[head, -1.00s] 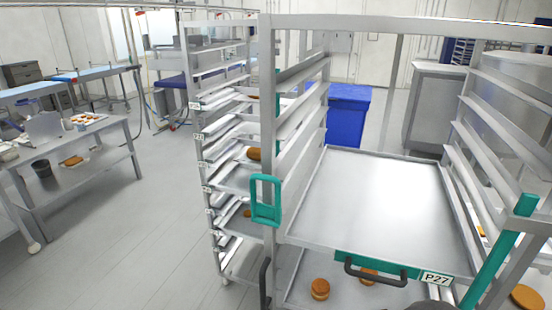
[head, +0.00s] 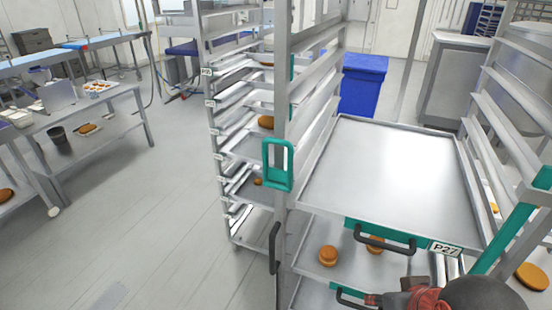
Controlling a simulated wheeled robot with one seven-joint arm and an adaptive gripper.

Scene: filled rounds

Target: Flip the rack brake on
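The near metal rack (head: 283,100) stands upright at centre and right, with a bare upper tray (head: 390,165) and a P27 label (head: 446,249). A teal loop (head: 278,163) is on its left post, and a black upright handle (head: 274,248) is lower on that post. Teal bars with black handles (head: 385,243) run along the tray fronts. I cannot make out which part is the brake; the rack's foot is out of view.
A second rack (head: 215,130) with several trays stands behind on the left. A steel table (head: 100,105) is at far left, and a blue bin (head: 363,85) is behind the near rack. Round brown items (head: 328,256) lie on the lower tray. The floor at left is clear.

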